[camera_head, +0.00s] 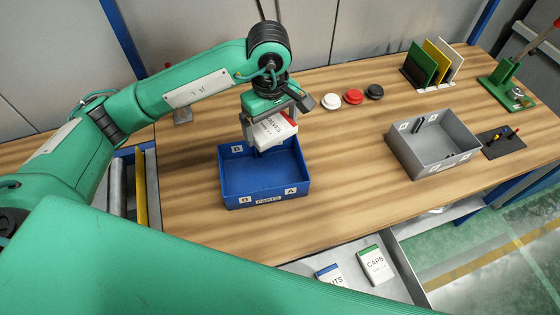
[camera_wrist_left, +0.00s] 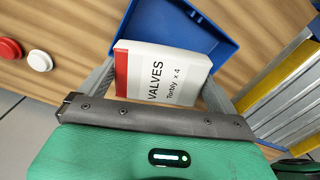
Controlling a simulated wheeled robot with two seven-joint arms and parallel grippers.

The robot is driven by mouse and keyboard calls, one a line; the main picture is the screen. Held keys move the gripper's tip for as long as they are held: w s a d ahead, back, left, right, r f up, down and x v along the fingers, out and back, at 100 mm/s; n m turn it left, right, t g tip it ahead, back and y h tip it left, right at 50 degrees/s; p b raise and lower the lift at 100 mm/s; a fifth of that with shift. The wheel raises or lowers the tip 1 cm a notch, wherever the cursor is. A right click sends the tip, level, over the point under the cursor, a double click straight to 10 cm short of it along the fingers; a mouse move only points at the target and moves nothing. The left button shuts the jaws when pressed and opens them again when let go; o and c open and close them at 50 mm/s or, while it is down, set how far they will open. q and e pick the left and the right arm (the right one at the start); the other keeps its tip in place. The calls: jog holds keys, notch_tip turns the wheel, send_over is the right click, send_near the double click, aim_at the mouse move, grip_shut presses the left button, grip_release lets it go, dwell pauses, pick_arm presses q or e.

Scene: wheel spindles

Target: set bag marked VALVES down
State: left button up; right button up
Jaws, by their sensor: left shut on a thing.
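The bag marked VALVES (camera_head: 272,131) is white with a red end band. My left gripper (camera_head: 268,122) is shut on it and holds it tilted above the blue PARTS bin (camera_head: 240,203), near that bin's back edge. In the left wrist view the bag (camera_wrist_left: 165,75) shows its VALVES label, with the blue bin (camera_wrist_left: 217,45) behind it. The bin's visible floor looks bare; the part behind the bag is hidden. My right gripper is not in view.
A grey bin (camera_head: 402,155) stands to the right. White (camera_head: 331,101), red (camera_head: 354,96) and black (camera_head: 375,92) discs lie at the back. A CAPS bag (camera_head: 375,265) and a blue-topped bag (camera_head: 331,278) lie in a tray in front. Bare tabletop separates the bins.

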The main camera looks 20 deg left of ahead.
pick_arm(q)
notch_tip(320, 180, down, 7)
jog(key=p, duration=0.2)
send_over(273, 175)
notch_tip(273, 175, down, 5)
jog(key=shift+f+p, duration=0.1)
jog(key=shift+p, duration=0.25)
jog(key=shift+f, duration=0.85)
notch_tip(273, 175, down, 3)
jog(key=shift+f+p, duration=0.2)
jog(key=shift+p, duration=0.35)
jog(key=shift+f, duration=0.1)
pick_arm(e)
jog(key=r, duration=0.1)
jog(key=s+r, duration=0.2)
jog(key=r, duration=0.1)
